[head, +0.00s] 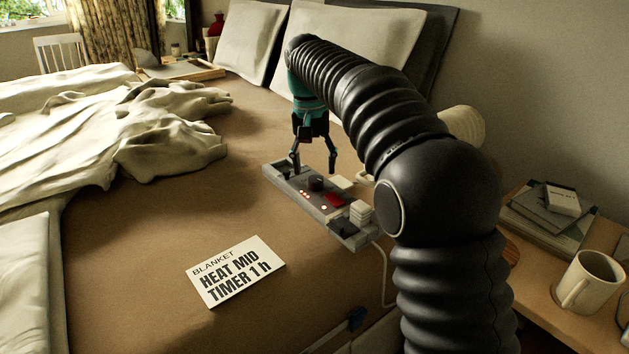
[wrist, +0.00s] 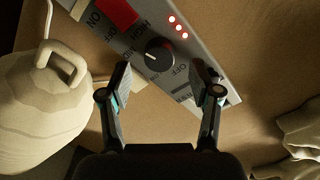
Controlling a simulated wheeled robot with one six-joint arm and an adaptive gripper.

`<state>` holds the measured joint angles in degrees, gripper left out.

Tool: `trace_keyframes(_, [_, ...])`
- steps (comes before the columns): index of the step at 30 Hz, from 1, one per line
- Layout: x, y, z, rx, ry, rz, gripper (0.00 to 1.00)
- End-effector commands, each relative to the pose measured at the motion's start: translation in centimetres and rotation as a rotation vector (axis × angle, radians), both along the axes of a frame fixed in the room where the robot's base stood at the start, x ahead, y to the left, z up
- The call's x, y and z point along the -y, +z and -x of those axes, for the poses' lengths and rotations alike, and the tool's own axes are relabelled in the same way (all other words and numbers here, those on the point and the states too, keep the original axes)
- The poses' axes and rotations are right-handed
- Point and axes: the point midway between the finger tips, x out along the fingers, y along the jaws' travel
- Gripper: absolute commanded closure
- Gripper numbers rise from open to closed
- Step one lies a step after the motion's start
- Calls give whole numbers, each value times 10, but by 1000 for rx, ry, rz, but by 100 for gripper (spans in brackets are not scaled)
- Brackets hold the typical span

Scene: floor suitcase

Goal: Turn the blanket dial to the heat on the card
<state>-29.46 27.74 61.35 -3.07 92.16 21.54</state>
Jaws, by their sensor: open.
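The blanket control (head: 345,222) is a long grey box lying on the brown bed cover. Its round black dial (head: 316,183) also shows in the wrist view (wrist: 159,56), with a small white mark on its left side. Lettering around it includes HIGH and OFF; some is hidden or too small to read. A red switch (head: 334,199) sits beside the dial, and several red lights (wrist: 178,27) glow. The white card (head: 236,271) reads BLANKET, HEAT MID, TIMER 1 h. My gripper (head: 312,169) is open above the dial, fingers either side and apart from it.
Crumpled cream bedding (head: 170,135) lies at the left, pillows (head: 355,35) at the back. A bedside table at the right holds a mug (head: 588,281) and books (head: 548,222). A cream rounded object with a loop (wrist: 40,110) is left of the gripper. Bed cover around the card is clear.

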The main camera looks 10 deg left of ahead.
Motion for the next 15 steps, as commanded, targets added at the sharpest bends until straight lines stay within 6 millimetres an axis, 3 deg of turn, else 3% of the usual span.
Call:
trace_keyframes(6, [2, -24, 0, 0, 0, 0, 37])
trace_keyframes(15, [2, -29, 0, 1, 0, 0, 37])
